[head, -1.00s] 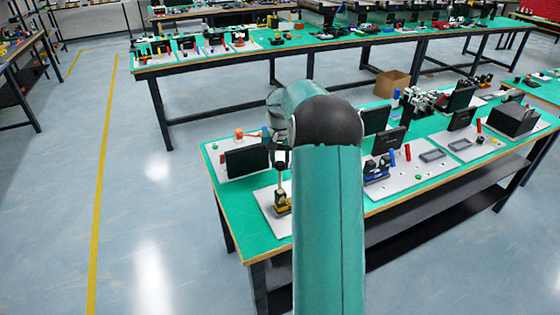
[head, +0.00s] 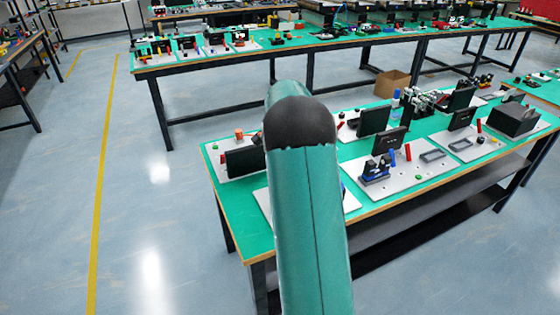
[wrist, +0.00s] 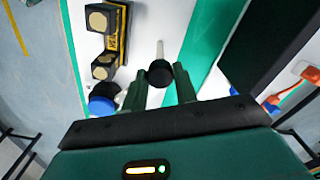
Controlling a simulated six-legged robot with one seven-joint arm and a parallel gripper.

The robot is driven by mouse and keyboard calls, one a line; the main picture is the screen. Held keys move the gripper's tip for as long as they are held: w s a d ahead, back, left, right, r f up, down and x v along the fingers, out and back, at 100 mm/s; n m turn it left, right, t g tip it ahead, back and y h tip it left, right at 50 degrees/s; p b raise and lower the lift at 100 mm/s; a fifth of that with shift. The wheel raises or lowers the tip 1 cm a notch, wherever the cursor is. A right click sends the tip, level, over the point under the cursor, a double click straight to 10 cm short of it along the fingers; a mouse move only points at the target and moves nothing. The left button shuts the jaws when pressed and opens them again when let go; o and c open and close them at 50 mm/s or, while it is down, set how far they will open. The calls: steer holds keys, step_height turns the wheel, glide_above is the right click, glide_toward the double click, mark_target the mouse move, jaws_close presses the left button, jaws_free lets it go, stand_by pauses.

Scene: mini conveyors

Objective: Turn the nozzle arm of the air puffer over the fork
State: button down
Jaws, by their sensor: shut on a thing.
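In the wrist view my gripper (wrist: 159,83) has its two green fingers on either side of a black round knob (wrist: 160,74), with a thin pale rod (wrist: 160,48) beyond it. I take these to be part of the puffer's nozzle arm. A black and yellow fork-shaped piece (wrist: 116,38) with pale round faces lies to the left on the white plate (wrist: 147,20). A blue round part (wrist: 102,104) sits beside the left finger, partly hidden. In the head view my arm hides the gripper and the puffer.
A dark panel (wrist: 258,45) stands to the right in the wrist view, with an orange piece (wrist: 297,90) beyond it. The head view shows the green table (head: 228,222) with other plates and devices.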

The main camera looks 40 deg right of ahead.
steer(key=m, duration=0.4)
steer(key=shift+w+r+m, duration=0.1)
steer(key=shift+m, duration=0.2)
steer(key=m, duration=0.4)
steer(key=shift+m, duration=0.3)
steer(key=c, duration=1.1)
jaws_free()
step_height(320, 180, up, 14)
steer(key=shift+f, duration=0.1)
